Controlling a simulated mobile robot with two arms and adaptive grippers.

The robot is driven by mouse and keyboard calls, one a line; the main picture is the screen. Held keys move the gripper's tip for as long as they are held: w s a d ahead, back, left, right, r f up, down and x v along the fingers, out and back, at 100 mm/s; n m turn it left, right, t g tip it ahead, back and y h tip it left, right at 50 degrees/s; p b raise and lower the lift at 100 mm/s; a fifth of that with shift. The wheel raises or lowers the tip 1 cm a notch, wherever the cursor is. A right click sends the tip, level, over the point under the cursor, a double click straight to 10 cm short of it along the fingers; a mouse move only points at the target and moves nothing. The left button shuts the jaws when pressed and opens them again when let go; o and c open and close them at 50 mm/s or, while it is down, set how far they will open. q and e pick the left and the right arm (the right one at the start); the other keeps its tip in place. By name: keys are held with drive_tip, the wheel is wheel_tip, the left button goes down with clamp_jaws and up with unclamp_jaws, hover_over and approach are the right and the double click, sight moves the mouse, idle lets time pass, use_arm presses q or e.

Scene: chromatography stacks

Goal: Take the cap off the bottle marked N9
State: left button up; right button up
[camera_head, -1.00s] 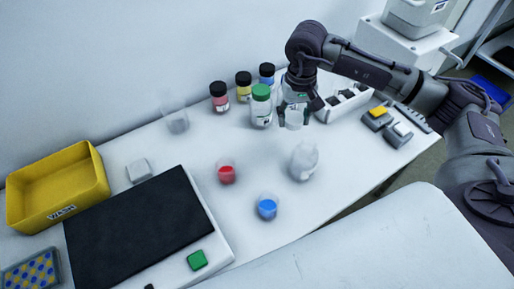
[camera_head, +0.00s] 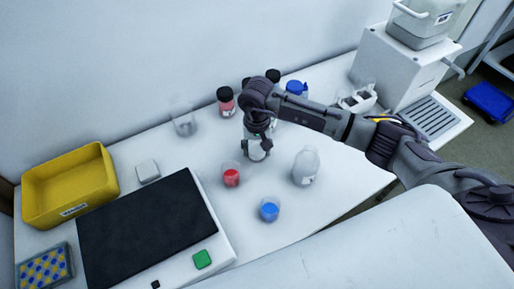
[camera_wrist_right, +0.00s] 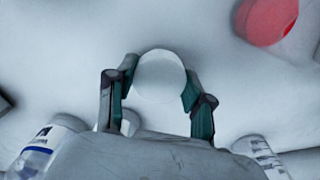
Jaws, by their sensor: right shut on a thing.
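My right gripper (camera_head: 257,152) is shut on a small white round thing (camera_wrist_right: 160,77), held between its two fingers above the table. I cannot tell whether it is a cap or a small vessel. Its pale side also shows below the fingers in the head view (camera_head: 256,153). A bottle with a black cap and pink contents (camera_head: 226,102) stands behind. Another black-capped bottle (camera_head: 273,76) and a blue-topped one (camera_head: 297,88) are partly hidden by my arm. No N9 mark can be read. My left gripper is not in view.
An empty clear beaker (camera_head: 183,122) is behind left. A yellow bin (camera_head: 68,187) and a black mat (camera_head: 150,228) take up the left.

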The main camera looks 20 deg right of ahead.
drive_tip(key=shift+f, duration=0.6)
drive_tip(key=shift+f, duration=0.15)
drive_tip(key=o, duration=1.3)
